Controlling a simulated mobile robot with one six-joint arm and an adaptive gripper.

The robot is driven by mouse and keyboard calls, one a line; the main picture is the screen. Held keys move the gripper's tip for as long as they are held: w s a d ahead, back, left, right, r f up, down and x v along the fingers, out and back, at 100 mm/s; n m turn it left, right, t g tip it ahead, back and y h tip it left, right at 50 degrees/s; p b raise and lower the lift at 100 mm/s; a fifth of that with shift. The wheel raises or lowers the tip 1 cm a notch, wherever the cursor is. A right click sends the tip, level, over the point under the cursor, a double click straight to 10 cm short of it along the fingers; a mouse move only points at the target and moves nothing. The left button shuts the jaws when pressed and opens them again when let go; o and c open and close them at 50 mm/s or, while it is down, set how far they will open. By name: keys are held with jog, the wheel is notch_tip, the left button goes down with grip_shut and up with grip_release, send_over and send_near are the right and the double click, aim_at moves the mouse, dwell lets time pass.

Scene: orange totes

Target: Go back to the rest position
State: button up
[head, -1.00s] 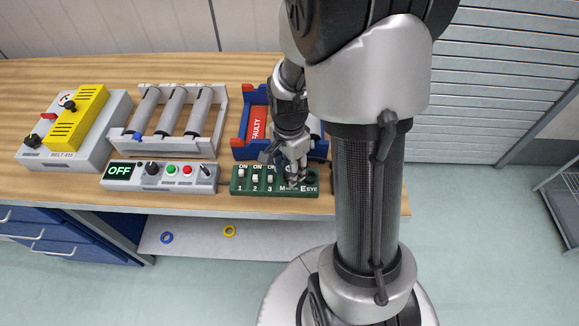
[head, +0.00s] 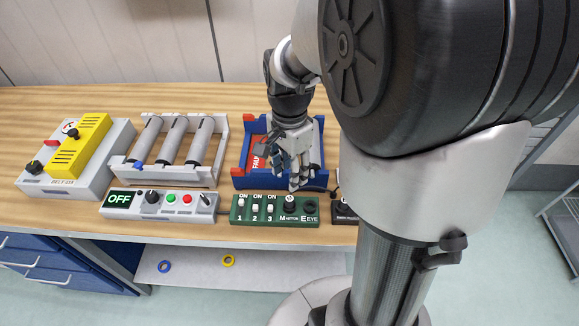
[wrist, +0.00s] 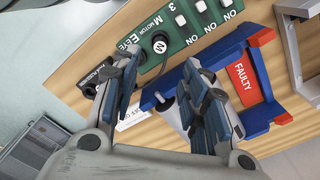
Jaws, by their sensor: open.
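My gripper (head: 283,168) is open and empty in the head view. It hangs above the blue and red bin, just behind the green switch panel. The blue bin (head: 240,177) with a red "FAULTY" label (wrist: 243,78) is partly hidden by my gripper in the head view.
A grey control box reading OFF (head: 185,216), a roller rack (head: 218,160) and a BELT box with a yellow cover (head: 83,146) stand on the wooden table (head: 60,98) to the left. Blue and yellow rings (head: 228,261) lie on the lower shelf. Blue drawers stand at lower left.

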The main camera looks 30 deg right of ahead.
jog(key=shift+r, duration=0.25)
dwell(0.3)
jog(key=s+a+r+n+t, duration=0.4)
jog(key=s+a+r+n, duration=0.5)
jog(key=s+n, duration=0.4)
jog(key=a+n, duration=0.1)
jog(key=n, duration=0.2)
jog(key=shift+s+a+r+n+t, duration=0.2)
jog(key=shift+s+a+n+t, duration=0.1)
jog(key=shift+a, duration=0.05)
dwell(0.7)
